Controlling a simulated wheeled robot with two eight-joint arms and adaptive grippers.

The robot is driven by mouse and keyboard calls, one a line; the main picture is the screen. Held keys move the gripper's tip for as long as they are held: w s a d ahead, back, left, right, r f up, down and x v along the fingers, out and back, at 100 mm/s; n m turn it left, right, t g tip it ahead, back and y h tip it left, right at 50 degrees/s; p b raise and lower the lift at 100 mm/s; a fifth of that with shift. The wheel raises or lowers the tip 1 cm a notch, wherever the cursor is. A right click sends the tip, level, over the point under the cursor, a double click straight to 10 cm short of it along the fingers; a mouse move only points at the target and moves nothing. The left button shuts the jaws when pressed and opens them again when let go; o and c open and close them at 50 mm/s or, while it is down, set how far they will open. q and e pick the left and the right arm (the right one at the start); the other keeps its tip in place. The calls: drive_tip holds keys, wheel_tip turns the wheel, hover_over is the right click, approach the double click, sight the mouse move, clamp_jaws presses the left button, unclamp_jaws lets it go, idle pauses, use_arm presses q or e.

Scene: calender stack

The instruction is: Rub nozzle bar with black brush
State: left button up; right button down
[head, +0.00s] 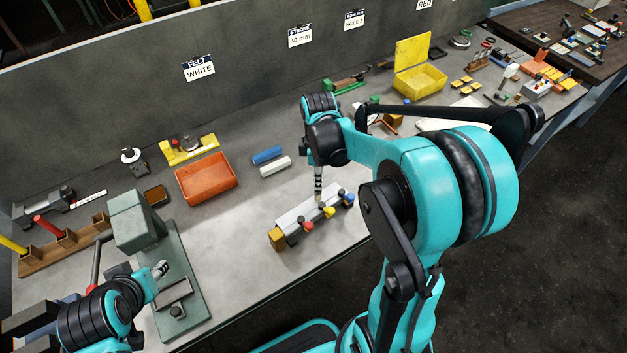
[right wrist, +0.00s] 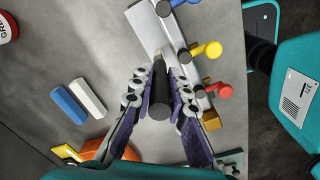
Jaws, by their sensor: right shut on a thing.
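The nozzle bar (head: 299,213) is a long pale grey bar with red, yellow and blue knobs along its front, lying near the table's front edge. It also shows in the right wrist view (right wrist: 148,27), running down to the right. My right gripper (head: 318,185) is above the bar, pointing down. In the right wrist view its fingers (right wrist: 159,97) are shut on the black brush (right wrist: 159,104), whose pale tip is at or just over the bar. I cannot tell whether it touches. My left gripper (head: 160,269) is by the green press; its jaws are too small to read.
A green press (head: 181,269) stands at left, close to my left arm. Behind the bar are a blue block (head: 267,155), a white block (head: 276,166) and an orange tray (head: 232,184). A yellow bin (head: 421,82) stands farther back.

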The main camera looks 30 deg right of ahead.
drive_tip(key=shift+s+a, duration=0.65)
drive_tip(key=shift+a, duration=3)
drive_tip(key=w+d, duration=0.1)
drive_tip(key=d, duration=0.8)
drive_tip(key=shift+w+f, duration=0.15)
drive_tip(key=shift+w, duration=0.15)
idle(1.5)
wheel_tip(320, 180, up, 6)
drive_tip(key=p, duration=0.4)
